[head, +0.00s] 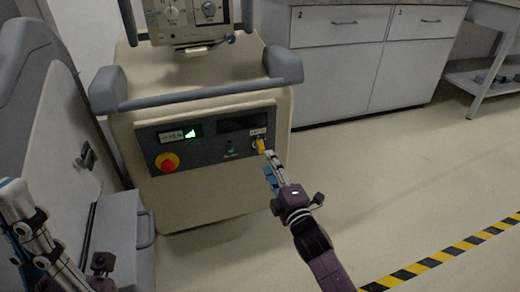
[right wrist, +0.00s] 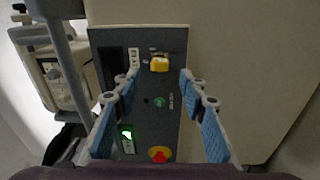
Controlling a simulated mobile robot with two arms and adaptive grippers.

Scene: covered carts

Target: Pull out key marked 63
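A yellow key (head: 260,146) sits in the right end of the dark control panel (head: 205,152) on the beige cart. In the right wrist view the yellow key (right wrist: 159,65) is at the panel's top, ahead of and between my fingertips. Its number is too small to read. My right gripper (head: 268,162) points at the key; in the right wrist view its blue-padded fingers (right wrist: 159,76) are apart with nothing visibly clamped. Whether they touch the key is unclear. My left gripper (head: 14,220) is at the lower left, partly cut off, away from the panel.
The panel also holds a red button on a yellow ring (head: 167,162) and a green-lit display (head: 190,133). A grey rail (head: 190,97) runs above it. White cabinets (head: 345,70) stand behind. Floor to the right is clear up to the striped tape (head: 440,258).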

